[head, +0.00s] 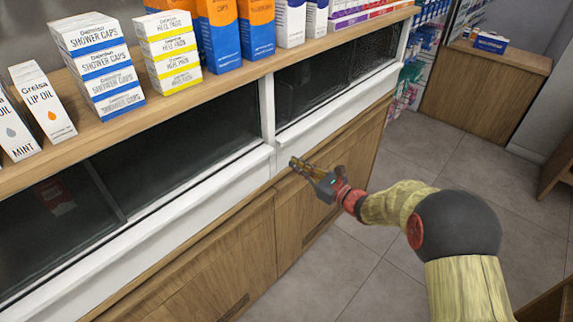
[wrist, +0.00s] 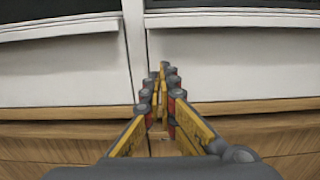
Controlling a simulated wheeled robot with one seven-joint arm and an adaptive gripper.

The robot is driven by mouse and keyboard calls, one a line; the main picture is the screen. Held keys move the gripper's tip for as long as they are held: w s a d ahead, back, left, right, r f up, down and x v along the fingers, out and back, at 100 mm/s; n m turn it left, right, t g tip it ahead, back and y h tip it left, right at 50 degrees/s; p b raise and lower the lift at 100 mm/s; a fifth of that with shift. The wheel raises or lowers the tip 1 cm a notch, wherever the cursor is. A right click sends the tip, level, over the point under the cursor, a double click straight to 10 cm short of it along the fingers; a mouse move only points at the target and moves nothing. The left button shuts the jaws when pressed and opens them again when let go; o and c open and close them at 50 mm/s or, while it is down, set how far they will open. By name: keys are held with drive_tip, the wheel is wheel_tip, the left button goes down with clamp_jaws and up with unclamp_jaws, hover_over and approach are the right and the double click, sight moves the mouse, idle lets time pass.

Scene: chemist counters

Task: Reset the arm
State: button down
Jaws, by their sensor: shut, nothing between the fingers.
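My gripper (head: 296,164) is at the end of my arm in the middle of the head view, in front of the counter's white lower ledge. In the wrist view my gripper (wrist: 160,75) points at the white panels, with its yellow and grey fingers together and nothing between them. I cannot tell from these frames whether the fingertips touch the counter.
The wooden counter top (head: 190,112) carries white shower caps boxes (head: 98,65), yellow-striped boxes (head: 168,52), lip oil boxes (head: 42,102) and orange-blue boxes (head: 220,35). Below are dark glass panels (head: 180,140) and wooden cupboard doors (head: 235,265). The tiled floor (head: 420,150) is clear at right.

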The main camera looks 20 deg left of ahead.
drive_tip(key=p+v, duration=0.2)
drive_tip(key=v, duration=0.7)
drive_tip(key=s+f+n+g+h, duration=0.2)
drive_tip(key=s+f+n+g, duration=0.45)
drive_tip(key=s, duration=0.45)
drive_tip(key=s+d+r+n+g+h, duration=0.1)
drive_tip(key=s+d+n+g+h, duration=0.2)
drive_tip(key=s+d+n+h, duration=0.5)
drive_tip(key=s+d+r+n+t+h, duration=0.2)
drive_tip(key=d+r, duration=0.4)
drive_tip(key=d, duration=0.3)
drive_tip(key=s+d+r+n+t+h, duration=0.2)
drive_tip(key=s+d+r+n+t, duration=0.1)
drive_tip(key=s+d+r, duration=0.4)
drive_tip(key=s+d+r+n+t+h, duration=0.2)
drive_tip(key=d+r, duration=0.5)
drive_tip(key=d, duration=0.5)
drive_tip(key=s+t+h, duration=0.1)
drive_tip(key=s+t, duration=0.1)
drive_tip(key=shift+s, duration=0.3)
drive_tip(key=shift+r+n, duration=0.1)
drive_tip(key=shift+n, duration=0.15)
